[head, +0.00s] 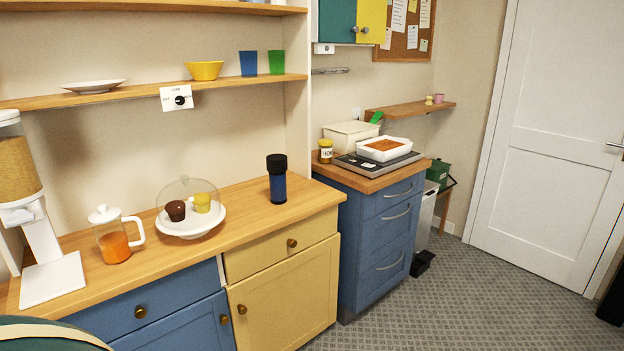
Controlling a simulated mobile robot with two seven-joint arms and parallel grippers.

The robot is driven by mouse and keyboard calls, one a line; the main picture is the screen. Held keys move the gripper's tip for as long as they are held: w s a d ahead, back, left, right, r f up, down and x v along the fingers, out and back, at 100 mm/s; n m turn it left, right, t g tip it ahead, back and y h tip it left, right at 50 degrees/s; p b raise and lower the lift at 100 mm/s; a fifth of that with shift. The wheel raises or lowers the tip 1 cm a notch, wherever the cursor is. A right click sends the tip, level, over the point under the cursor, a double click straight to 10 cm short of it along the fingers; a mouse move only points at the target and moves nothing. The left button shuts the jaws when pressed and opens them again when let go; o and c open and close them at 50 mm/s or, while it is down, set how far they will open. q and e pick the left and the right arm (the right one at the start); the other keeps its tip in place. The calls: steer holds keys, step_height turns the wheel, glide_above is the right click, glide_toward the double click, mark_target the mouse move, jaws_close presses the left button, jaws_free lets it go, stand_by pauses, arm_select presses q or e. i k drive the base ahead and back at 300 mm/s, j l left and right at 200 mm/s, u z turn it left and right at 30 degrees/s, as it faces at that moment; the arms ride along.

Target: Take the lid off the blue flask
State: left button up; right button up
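The blue flask (278,189) stands upright on the wooden counter (245,205), right of the glass-domed cake stand. Its black lid (277,164) sits on top of it. Neither of my grippers shows in the head view.
A glass press jug (115,240) with orange liquid and a cereal dispenser (40,255) stand further left. A shelf (140,92) runs above the counter. The counter around the flask is clear.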

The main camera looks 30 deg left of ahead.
mark_target(278, 181)
steer(key=i+u, duration=0.4)
steer(key=i+l+u, duration=0.2)
steer(key=u, duration=0.15)
steer(key=i+l+u, duration=0.4)
steer(key=j, duration=0.1)
